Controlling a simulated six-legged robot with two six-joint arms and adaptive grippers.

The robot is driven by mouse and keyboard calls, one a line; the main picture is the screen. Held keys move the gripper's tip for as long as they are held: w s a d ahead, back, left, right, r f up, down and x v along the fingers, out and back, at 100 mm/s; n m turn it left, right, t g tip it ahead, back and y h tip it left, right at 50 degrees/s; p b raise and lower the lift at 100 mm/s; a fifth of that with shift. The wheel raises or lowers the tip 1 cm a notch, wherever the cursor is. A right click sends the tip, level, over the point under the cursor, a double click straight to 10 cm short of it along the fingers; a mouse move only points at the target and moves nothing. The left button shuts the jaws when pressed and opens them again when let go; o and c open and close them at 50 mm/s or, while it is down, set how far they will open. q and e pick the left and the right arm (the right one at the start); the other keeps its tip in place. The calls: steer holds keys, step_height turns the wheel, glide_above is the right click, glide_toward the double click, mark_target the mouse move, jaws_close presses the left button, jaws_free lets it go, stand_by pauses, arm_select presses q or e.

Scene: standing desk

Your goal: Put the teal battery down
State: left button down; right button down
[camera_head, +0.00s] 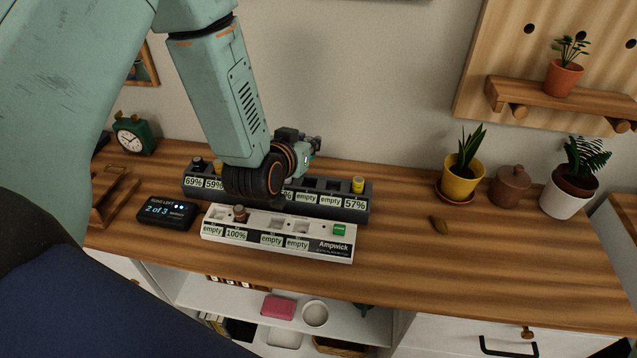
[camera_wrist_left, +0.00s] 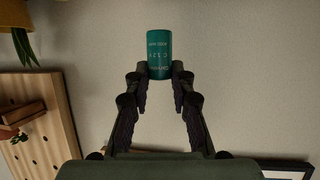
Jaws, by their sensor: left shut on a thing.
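The teal battery (camera_wrist_left: 159,55) is held between the fingertips of my left gripper (camera_wrist_left: 159,72) in the left wrist view, with the plain wall behind it. In the head view my left gripper (camera_head: 312,145) is above the back of the desk, by the dark rack, pointing away; the battery cannot be made out there. The white Ampwick charger (camera_head: 335,247) lies in front, with a brown-topped battery (camera_head: 240,213) in the slot marked 100% and other slots marked empty. The dark rack (camera_head: 280,204) behind has labels 69%, 59%, empty, empty and 57%; my arm hides its middle.
A small display (camera_head: 167,212) reading "2 of 3" sits left of the charger. A green clock (camera_head: 133,134) and wooden stand (camera_head: 112,195) are further left. A yellow pot (camera_head: 463,180), brown jar (camera_head: 510,185) and white pot (camera_head: 567,197) stand right. The desk's front right is clear.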

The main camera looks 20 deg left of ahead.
arm_select(q)
steer(key=f+b, duration=0.1)
steer(key=f, duration=0.7)
steer(key=shift+s+f, duration=0.2)
steer(key=shift+s+a+f, duration=0.1)
steer(key=shift+a+f, duration=0.05)
steer(key=shift+f, duration=0.1)
steer(key=shift+d, duration=0.4)
steer(key=shift+w+f, duration=0.1)
steer(key=shift+w, duration=0.1)
steer(key=c, duration=1.6)
jaws_free()
steer(key=shift+a+f, duration=0.1)
steer(key=shift+a, duration=0.05)
steer(key=o, duration=0.3)
steer(key=shift+s+a, duration=0.1)
steer(key=shift+s, duration=0.05)
steer(key=shift+o, duration=0.8)
steer(key=shift+d, duration=0.2)
steer(key=shift+a, duration=0.1)
